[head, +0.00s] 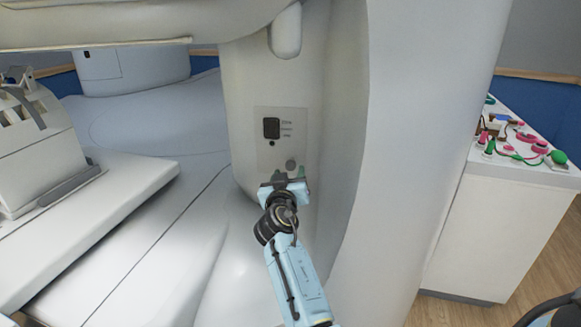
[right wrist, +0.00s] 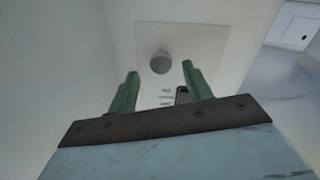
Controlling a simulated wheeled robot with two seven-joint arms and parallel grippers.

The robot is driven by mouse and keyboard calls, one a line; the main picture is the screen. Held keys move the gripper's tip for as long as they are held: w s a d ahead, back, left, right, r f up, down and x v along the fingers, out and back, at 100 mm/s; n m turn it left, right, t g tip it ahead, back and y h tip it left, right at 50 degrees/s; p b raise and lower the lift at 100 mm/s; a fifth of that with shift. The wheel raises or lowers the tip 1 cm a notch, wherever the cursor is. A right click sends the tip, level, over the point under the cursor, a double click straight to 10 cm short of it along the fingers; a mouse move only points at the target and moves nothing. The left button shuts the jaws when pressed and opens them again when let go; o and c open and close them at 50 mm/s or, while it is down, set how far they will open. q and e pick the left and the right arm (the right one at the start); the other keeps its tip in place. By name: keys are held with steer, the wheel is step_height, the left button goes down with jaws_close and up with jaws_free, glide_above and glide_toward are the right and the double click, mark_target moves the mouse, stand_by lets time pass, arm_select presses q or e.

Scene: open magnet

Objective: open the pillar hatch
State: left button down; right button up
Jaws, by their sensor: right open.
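The pillar hatch (head: 264,158) is a pale square panel on the front of the white pillar (head: 250,95). It looks flush and closed. A round grey knob (head: 290,165) is near its lower right, with a dark display and small lettering above. My right gripper (head: 290,174) is just below the knob, open and empty. In the right wrist view, the knob (right wrist: 161,62) shows between and beyond the two green fingertips of the gripper (right wrist: 160,70), with the hatch panel (right wrist: 205,45) behind it. Whether the fingers touch the panel I cannot tell. My left gripper is out of view.
A white scanner bed (head: 110,195) with a head coil (head: 35,150) lies to the left. A large white curved housing (head: 420,120) rises right of the pillar. A white cabinet (head: 490,235) with coloured cables (head: 520,150) stands at the far right.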

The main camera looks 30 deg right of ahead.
mark_target(291, 167)
steer(key=shift+x, duration=2.4)
jaws_close()
